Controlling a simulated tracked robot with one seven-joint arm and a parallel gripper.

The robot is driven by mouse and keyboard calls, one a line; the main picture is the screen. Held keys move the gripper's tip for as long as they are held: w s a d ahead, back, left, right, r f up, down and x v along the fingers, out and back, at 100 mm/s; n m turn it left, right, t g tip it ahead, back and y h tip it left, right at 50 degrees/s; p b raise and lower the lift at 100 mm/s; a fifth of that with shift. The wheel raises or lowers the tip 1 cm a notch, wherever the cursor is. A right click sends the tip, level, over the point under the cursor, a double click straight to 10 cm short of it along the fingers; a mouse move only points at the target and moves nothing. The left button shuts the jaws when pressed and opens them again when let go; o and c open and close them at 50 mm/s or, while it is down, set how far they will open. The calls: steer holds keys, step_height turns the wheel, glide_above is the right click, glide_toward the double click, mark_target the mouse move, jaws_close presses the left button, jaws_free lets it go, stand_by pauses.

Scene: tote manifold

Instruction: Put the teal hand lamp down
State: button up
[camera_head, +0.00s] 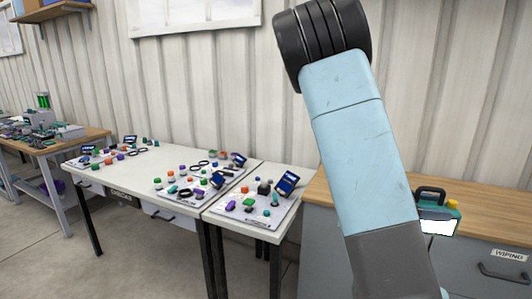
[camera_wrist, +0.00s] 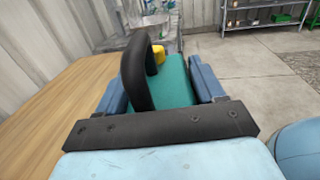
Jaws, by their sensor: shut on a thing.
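The teal hand lamp (camera_head: 437,211) shows in the head view at the right, with a black handle, a yellow knob and a bright white front. It is at the wooden worktop, partly behind my arm; I cannot tell whether it touches the top. In the wrist view the teal lamp body (camera_wrist: 178,84) lies between the two blue fingers of my gripper (camera_wrist: 160,88), with its black handle arching up. My gripper is shut on the lamp. In the head view my gripper is hidden behind my arm.
The wooden worktop (camera_head: 480,202) has bare room to the right and behind the lamp. Its grey cabinet below has a drawer labelled WIPING (camera_head: 508,255). White tables (camera_head: 150,158) with several small coloured parts stand to the left. A shelf rack (camera_wrist: 262,14) stands far back in the wrist view.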

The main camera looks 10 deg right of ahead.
steer(key=w+a+f+n+t+y, duration=0.3)
steer(key=w+a+n+t, duration=0.3)
steer(key=w, duration=0.5)
steer(key=w+a+f+n+t+y, duration=0.4)
steer(key=w+a+f+n+t, duration=0.2)
steer(key=w+a+t, duration=0.4)
steer(key=w+a+f+n+t+y, duration=0.4)
steer(key=w+a+n+t, duration=0.3)
steer(key=w, duration=0.4)
steer(key=a+t, duration=0.1)
steer(key=a, duration=0.1)
steer(key=shift+w+a+f+t, duration=0.15)
steer(key=shift+w+a+t, duration=0.15)
steer(key=shift+w+a, duration=0.05)
